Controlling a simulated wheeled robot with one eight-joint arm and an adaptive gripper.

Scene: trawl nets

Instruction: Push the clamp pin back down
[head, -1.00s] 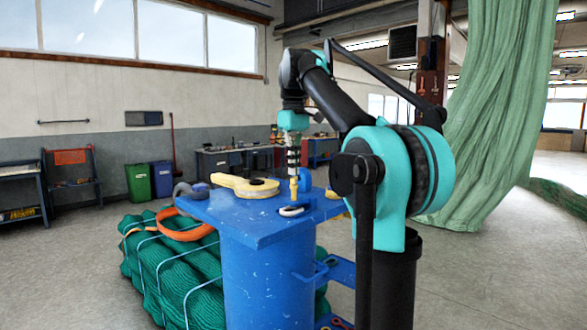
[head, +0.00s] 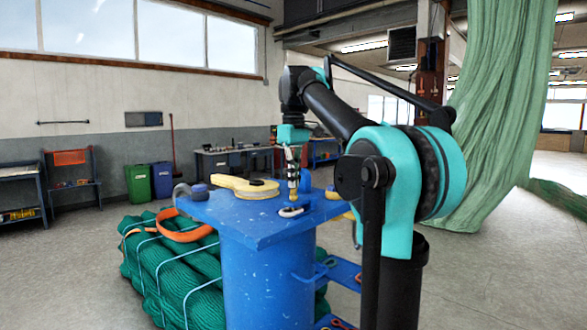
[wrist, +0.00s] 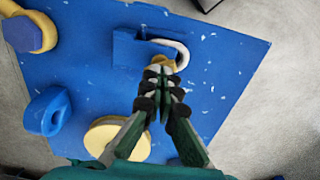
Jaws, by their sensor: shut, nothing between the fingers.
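The yellow clamp pin (head: 293,198) stands upright on the blue table (head: 245,233), beside a pale U-shaped loop (head: 291,212). Only a short piece of the pin shows below my gripper (head: 293,189). My gripper is shut and empty, pointing down with its fingertips over the pin's top. In the wrist view, my fingertips (wrist: 162,71) overlap the yellow pin (wrist: 169,64) next to the loop (wrist: 180,48) and a blue block (wrist: 126,48). They look to be touching the pin, but the contact itself is hidden by the fingers.
A grey and blue part (head: 198,191) sits at the far left corner. Green bundled net (head: 165,270) lies below the table. The right part of the tabletop (wrist: 225,70) is clear.

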